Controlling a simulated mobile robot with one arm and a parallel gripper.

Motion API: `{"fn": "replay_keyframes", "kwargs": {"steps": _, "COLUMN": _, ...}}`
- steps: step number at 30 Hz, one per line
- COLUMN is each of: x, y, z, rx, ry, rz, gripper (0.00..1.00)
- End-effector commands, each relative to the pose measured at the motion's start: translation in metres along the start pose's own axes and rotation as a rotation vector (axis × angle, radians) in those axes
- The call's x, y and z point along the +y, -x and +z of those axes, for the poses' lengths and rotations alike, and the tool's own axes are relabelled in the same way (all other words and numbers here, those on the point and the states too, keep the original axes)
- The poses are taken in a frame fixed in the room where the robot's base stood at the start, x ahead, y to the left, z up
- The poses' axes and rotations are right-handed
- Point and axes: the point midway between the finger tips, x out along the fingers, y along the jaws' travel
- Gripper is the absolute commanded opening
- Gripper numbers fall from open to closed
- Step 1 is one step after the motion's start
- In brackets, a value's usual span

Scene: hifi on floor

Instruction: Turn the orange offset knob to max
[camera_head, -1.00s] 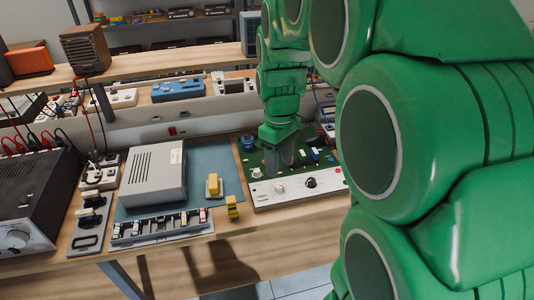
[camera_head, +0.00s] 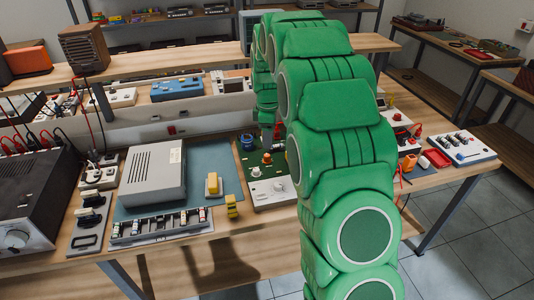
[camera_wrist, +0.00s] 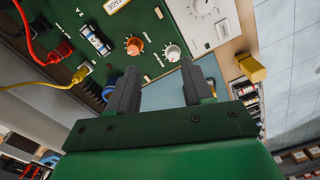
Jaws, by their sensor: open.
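The orange knob (camera_wrist: 134,46) stands on a green circuit board (camera_wrist: 150,18) in the wrist view, with a white knob (camera_wrist: 172,52) beside it. In the head view a small orange knob (camera_head: 267,158) shows on the green board (camera_head: 250,160), partly beside my arm. My gripper (camera_wrist: 158,72) is open and empty. Its two fingers point toward the board, with the orange knob appearing ahead of the left finger and the white knob between and ahead of the fingers. The fingers look apart from both knobs. The knob's pointer is too small to read. My arm hides much of the board in the head view.
A white panel with a large dial (camera_wrist: 203,7) borders the board. Red and yellow cables (camera_wrist: 45,83) plug in at the left. A yellow block (camera_wrist: 252,67) stands beyond the panel. A grey box (camera_head: 153,175) stands on the bench left of the board.

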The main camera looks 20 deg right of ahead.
Motion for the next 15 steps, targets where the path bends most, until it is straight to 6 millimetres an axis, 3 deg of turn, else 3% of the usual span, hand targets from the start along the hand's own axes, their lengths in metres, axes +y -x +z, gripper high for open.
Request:
{"fn": "replay_keyframes", "kwargs": {"steps": 7, "x": 0.039, "y": -0.030, "z": -0.007, "rx": 0.005, "ry": 0.120, "rz": 0.012, "gripper": 0.51}}
{"fn": "replay_keyframes", "kwargs": {"steps": 15, "x": 0.052, "y": -0.041, "z": -0.010, "rx": 0.007, "ry": 0.166, "rz": 0.018, "gripper": 0.51}}
